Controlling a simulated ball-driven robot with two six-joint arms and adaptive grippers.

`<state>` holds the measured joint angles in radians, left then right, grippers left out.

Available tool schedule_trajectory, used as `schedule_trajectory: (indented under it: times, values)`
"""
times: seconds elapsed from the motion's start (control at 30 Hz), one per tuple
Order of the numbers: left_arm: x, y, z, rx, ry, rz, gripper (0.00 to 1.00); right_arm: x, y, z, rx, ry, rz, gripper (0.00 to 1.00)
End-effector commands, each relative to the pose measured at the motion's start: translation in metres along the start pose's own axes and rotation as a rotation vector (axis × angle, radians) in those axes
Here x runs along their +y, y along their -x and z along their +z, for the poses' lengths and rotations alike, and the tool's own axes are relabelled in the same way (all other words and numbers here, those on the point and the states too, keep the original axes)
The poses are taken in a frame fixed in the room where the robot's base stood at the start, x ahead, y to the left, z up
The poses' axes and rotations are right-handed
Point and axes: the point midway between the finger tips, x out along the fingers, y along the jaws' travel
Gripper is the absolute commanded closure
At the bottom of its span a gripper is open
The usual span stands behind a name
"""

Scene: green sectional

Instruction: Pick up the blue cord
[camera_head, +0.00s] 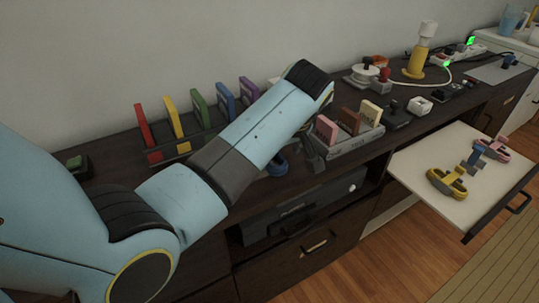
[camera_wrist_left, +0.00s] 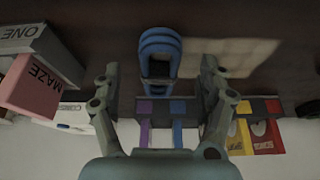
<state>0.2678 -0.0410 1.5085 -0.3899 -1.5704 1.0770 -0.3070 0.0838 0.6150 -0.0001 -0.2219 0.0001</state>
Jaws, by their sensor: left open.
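The blue cord (camera_wrist_left: 160,42) is a coiled blue loop with a dark middle, lying on the dark cabinet top. In the head view only part of the cord (camera_head: 277,165) shows, under my left arm. My left gripper (camera_wrist_left: 158,72) is open, with its two fingers spread on either side of the cord in the wrist view. No contact shows. In the head view the left gripper (camera_head: 314,150) is mostly hidden behind the arm. My right gripper is not in view.
A rack (camera_head: 178,146) with several coloured cases stands behind my arm. A grey box (camera_head: 350,143) with pink, brown and cream cases stands right of the gripper. An open drawer (camera_head: 425,160) holds yellow, blue and pink items. A yellow-based lamp-like item (camera_head: 414,62) stands farther back.

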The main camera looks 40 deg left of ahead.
Motion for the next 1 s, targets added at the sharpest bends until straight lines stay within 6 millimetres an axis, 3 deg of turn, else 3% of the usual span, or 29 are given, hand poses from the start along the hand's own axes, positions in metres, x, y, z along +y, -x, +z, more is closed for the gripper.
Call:
schedule_trajectory:
  times: [0.1, 0.2, 0.47, 0.9, 1.0]
  values:
    - [-0.001, -0.021, -0.002, 0.000, -0.002, -0.004, 0.25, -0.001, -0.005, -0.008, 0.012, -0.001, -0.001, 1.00]
    - [0.000, -0.029, -0.002, -0.001, -0.001, -0.001, 0.25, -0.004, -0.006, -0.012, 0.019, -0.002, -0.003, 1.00]
    - [0.000, -0.030, -0.002, -0.001, 0.000, 0.000, 0.26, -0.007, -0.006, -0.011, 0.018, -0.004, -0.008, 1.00]
    - [0.000, -0.030, -0.002, -0.001, -0.001, 0.000, 0.84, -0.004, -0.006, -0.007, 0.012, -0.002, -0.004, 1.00]
    - [0.000, -0.030, -0.002, 0.000, -0.001, 0.000, 0.86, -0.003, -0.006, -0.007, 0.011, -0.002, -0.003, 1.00]
